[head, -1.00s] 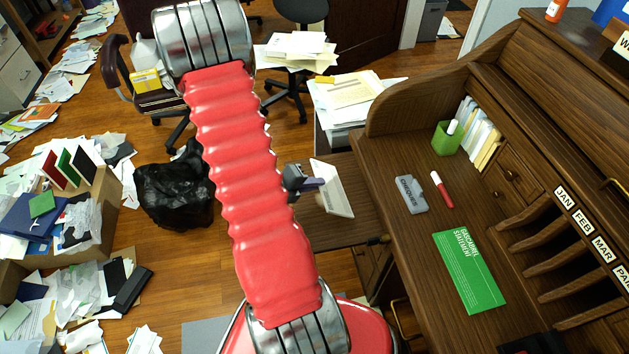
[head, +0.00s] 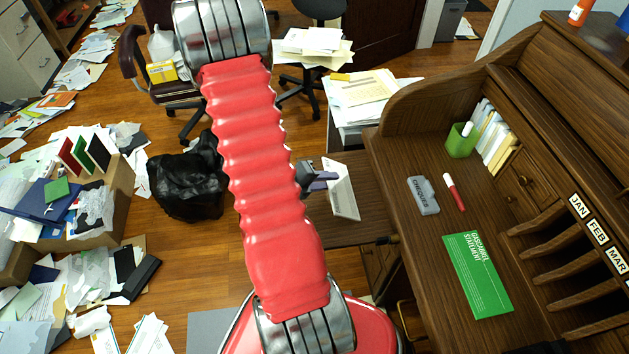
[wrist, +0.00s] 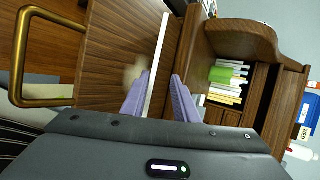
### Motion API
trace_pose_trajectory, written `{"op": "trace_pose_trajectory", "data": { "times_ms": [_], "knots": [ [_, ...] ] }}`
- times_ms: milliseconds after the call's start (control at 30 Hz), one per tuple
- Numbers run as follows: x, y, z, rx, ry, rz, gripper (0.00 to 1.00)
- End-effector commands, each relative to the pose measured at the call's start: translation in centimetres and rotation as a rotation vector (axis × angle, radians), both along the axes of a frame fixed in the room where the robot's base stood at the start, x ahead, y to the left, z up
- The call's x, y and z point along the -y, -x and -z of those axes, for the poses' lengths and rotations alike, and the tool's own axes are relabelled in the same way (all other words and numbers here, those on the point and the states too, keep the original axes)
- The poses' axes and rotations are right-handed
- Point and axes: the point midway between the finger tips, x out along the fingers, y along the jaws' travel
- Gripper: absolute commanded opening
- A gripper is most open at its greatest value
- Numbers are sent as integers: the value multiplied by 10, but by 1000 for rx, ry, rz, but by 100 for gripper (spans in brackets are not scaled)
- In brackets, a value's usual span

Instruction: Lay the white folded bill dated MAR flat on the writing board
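The white folded bill (head: 345,190) is at the pull-out writing board (head: 343,234), a flat brown wooden surface beside the desk. In the head view it is tilted steeply, with faint print on its face; I cannot read MAR there. In the wrist view the bill (wrist: 157,75) is a thin white strip, almost edge-on, between the two purple fingers. My gripper (wrist: 159,75) has its fingers apart; the strip is close to the left finger, with a gap to the right one. In the head view my gripper (head: 322,181) is at the bill's left side.
On the desk lie a green statement (head: 478,275), a grey CHEQUES case (head: 423,195) and a red marker (head: 454,191). A green cup (head: 462,140) stands behind. Slots at right carry JAN, FEB and MAR labels. A brass handle (wrist: 20,60) shows in the wrist view.

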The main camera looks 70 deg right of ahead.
Motion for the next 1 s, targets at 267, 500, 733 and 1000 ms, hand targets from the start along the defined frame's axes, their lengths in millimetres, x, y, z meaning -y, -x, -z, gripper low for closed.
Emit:
{"op": "trace_pose_trajectory", "data": {
  "times_ms": [267, 500, 733, 1000],
  "knots": [
    [-16, -12, -14, 1, 2, -3, 27],
    [-39, -27, -32, 2, 2, -4, 27],
    [-60, -41, -50, 3, 2, -3, 27],
    [-84, -57, -69, 1, 2, -3, 27]
  ]
}}
